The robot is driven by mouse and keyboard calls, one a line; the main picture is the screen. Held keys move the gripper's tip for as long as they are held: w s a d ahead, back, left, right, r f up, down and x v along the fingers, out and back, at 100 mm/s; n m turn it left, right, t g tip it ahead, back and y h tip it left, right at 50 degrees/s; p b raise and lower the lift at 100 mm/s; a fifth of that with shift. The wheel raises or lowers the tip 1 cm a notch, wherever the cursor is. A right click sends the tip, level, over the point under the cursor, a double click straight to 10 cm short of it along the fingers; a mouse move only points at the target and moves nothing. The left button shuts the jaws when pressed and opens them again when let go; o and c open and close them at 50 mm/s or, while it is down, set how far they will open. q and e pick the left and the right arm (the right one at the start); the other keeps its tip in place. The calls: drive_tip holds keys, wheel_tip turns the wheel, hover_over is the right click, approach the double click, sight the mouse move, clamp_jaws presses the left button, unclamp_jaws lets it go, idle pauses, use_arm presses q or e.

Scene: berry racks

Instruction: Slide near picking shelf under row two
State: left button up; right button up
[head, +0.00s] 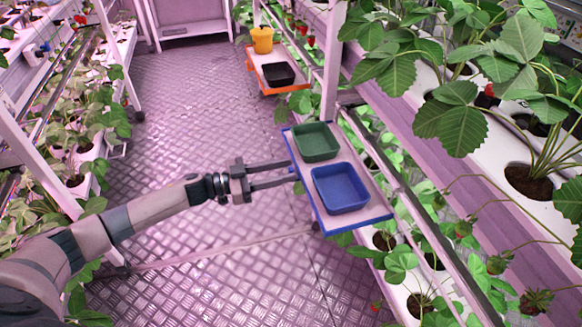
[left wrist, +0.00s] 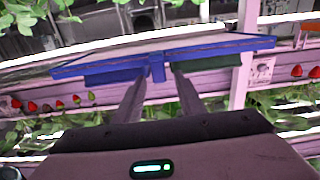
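The near picking shelf (head: 304,187) is a pale board with a blue rim, sticking out from the right-hand rack into the aisle. It carries a green tray (head: 316,142) and a blue tray (head: 340,188). My left gripper (head: 292,173) reaches in from the left to the shelf's aisle-side edge. In the left wrist view its two fingers are apart, and a small blue tab (left wrist: 157,73) on the shelf's rim shows between their tips. Whether the fingers touch the tab I cannot tell. My right gripper is not in view.
A white rack post (head: 332,65) stands beside the near shelf. Strawberry plants line both sides. The metal aisle floor (head: 190,110) is clear.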

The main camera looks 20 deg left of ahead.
use_arm(q)
drive_tip(key=shift+x, duration=1.3)
clamp_jaws()
